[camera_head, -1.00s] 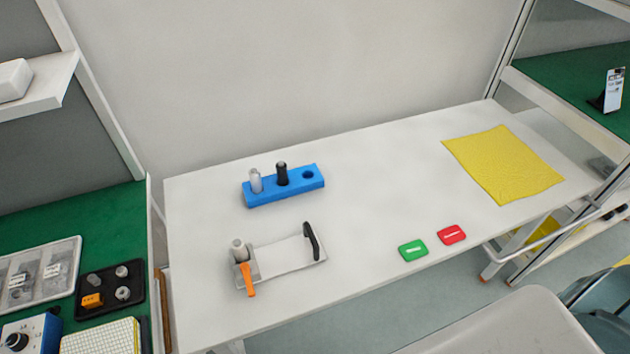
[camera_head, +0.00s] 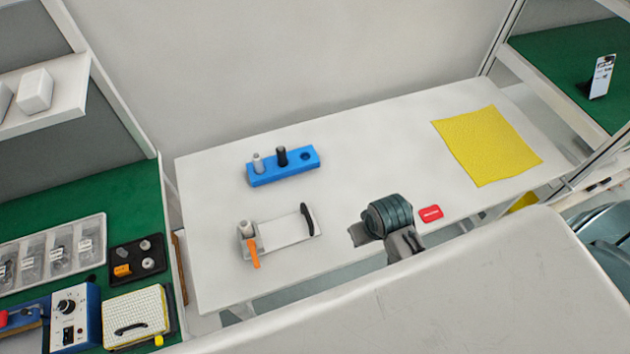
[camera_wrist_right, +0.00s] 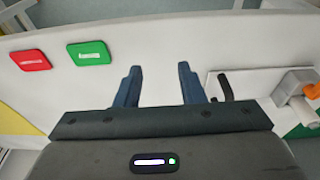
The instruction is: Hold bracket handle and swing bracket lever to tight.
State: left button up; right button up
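The bracket (camera_head: 280,234) is a pale plate on the white table, with a black upright handle (camera_head: 307,219) at its right end. An orange lever (camera_head: 254,254) sits at its left end beside a grey post and points toward the front edge. My right gripper (camera_head: 372,238) is above the table's front part, to the right of the bracket and apart from it. In the right wrist view its fingers (camera_wrist_right: 160,82) are open and empty, with the black handle (camera_wrist_right: 225,88) just right of them and the orange lever (camera_wrist_right: 312,91) farther right. My left gripper is not in view.
A blue block (camera_head: 284,168) with a light and a dark peg stands behind the bracket. A red button (camera_head: 430,213) lies right of my gripper; a green one (camera_wrist_right: 89,53) shows in the wrist view. A yellow cloth (camera_head: 487,145) lies at the table's right.

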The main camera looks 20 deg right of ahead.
jog(key=w+a+r+g+y, duration=0.1)
jog(key=w+a+r, duration=0.1)
jog(key=w+a, duration=0.45)
jog(key=g+y+p, duration=0.1)
send_near(307, 213)
jog(key=f+p, duration=0.1)
jog(key=f, duration=0.2)
jog(key=a+f, duration=0.1)
jog(key=f, duration=0.2)
jog(key=f+p, duration=0.1)
jog(key=f, duration=0.2)
jog(key=shift+w+a+p, duration=0.2)
jog(key=shift+p, duration=0.1)
jog(key=shift+a+f, duration=0.15)
jog(key=shift+f, duration=0.7)
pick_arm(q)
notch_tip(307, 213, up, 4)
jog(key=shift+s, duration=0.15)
pick_arm(e)
jog(key=shift+c, duration=0.3)
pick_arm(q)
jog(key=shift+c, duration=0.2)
pick_arm(e)
grip_shut()
